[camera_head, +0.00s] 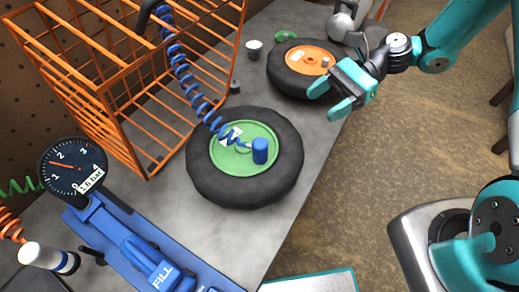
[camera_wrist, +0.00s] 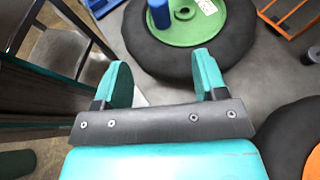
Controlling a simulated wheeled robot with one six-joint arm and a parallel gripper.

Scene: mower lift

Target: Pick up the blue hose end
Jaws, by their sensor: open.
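The blue hose end (camera_head: 260,150) is a short blue cylinder standing on the green hub of a black-tired wheel (camera_head: 203,180). A blue coiled hose (camera_head: 185,82) runs down to that hub. In the wrist view the hose end (camera_wrist: 160,14) shows at the top edge, partly cut off. My gripper (camera_head: 329,99) is open and empty, to the upper right of the hose end and apart from it, by the bench's right edge. In the wrist view its two teal fingers (camera_wrist: 160,64) point toward the green-hub wheel, with the hose end beyond them.
An orange-hub wheel (camera_head: 290,86) lies beside my gripper. An orange wire crate (camera_head: 125,70) stands at the back left. A blue inflator with a gauge (camera_head: 73,166) is at the front left.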

